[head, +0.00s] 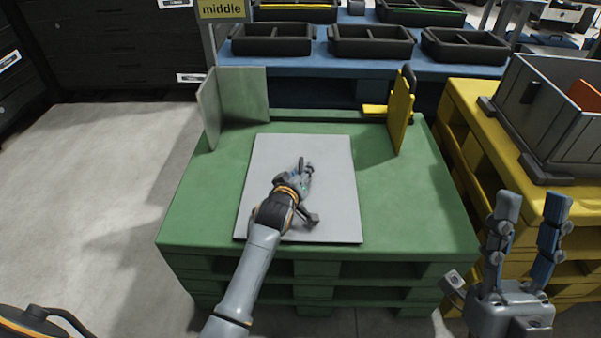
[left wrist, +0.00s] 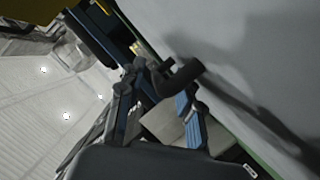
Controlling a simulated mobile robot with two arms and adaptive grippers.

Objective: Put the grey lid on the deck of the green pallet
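The grey lid (head: 330,190) is a flat rectangular panel. It lies level on the green pallet (head: 410,215), near the middle of its top; I cannot tell if it fully touches the deck. My left gripper (head: 306,168) is low over the lid. In the left wrist view, the left fingers (left wrist: 160,82) close in on a dark rounded piece, seemingly the lid's handle (left wrist: 182,74), against the pale lid face (left wrist: 235,45). The exact contact is partly hidden. My right gripper (head: 537,205) is open and empty, off the pallet's front right corner.
A pale upright panel (head: 245,95) stands at the pallet's back left, a yellow panel (head: 401,112) at its back right. A yellow pallet (head: 475,120) with a grey crate (head: 530,140) is to the right. Black trays (head: 370,42) line the blue table behind. The left floor is clear.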

